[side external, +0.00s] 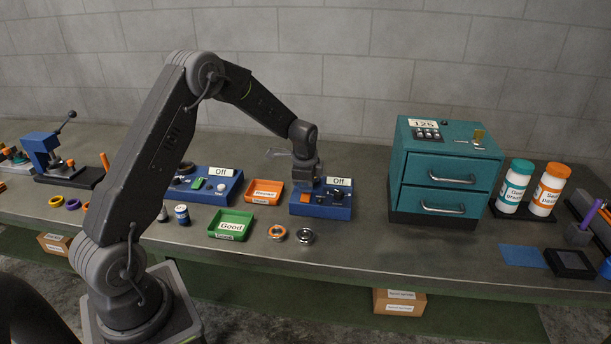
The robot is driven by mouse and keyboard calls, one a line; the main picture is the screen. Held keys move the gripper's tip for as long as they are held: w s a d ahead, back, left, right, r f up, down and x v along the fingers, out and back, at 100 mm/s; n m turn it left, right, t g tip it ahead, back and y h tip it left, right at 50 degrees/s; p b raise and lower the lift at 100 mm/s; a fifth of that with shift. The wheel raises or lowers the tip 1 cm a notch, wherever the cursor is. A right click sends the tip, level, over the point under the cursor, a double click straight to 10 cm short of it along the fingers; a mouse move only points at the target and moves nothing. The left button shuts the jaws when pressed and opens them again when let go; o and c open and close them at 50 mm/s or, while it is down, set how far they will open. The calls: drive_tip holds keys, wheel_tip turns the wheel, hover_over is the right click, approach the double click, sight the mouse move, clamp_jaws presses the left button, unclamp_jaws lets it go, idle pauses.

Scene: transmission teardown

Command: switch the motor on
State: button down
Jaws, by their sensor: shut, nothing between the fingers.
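Two blue units carry white "Off" signs. The right-hand blue unit (335,209) has dark parts on top, an orange piece under my gripper, and its "Off" sign (339,181) at the back. The left-hand blue unit (224,199) has a green piece and a white knob on top, and its own "Off" sign (221,171). I cannot tell from their shapes which one is the motor. My gripper (306,187) is shut and empty, pointing down at the left part of the right-hand unit. Whether its tips touch the unit is hidden, and I see no switch clearly.
An orange tray (264,199) and a green "Good" tray (231,237) lie left of the right-hand unit. Two rings (305,236) lie in front. A teal drawer cabinet (447,183) stands close on the right, with labelled bottles (514,187) beyond.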

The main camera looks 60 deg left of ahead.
drive_tip(key=shift+f, duration=0.2)
drive_tip(key=shift+w+a+f+g, duration=0.1)
drive_tip(key=shift+a+f+g, duration=0.05)
drive_tip(key=shift+f+g, duration=0.15)
idle(0.4)
drive_tip(key=shift+s+d+r, duration=0.15)
drive_tip(key=shift+s+d, duration=0.5)
drive_tip(key=shift+w+r, duration=0.1)
drive_tip(key=shift+r, duration=0.25)
wheel_tip(320, 180, up, 13)
drive_tip(key=s+d, duration=0.1)
drive_tip(key=shift+s+d, duration=0.25)
drive_tip(key=shift+s, duration=0.05)
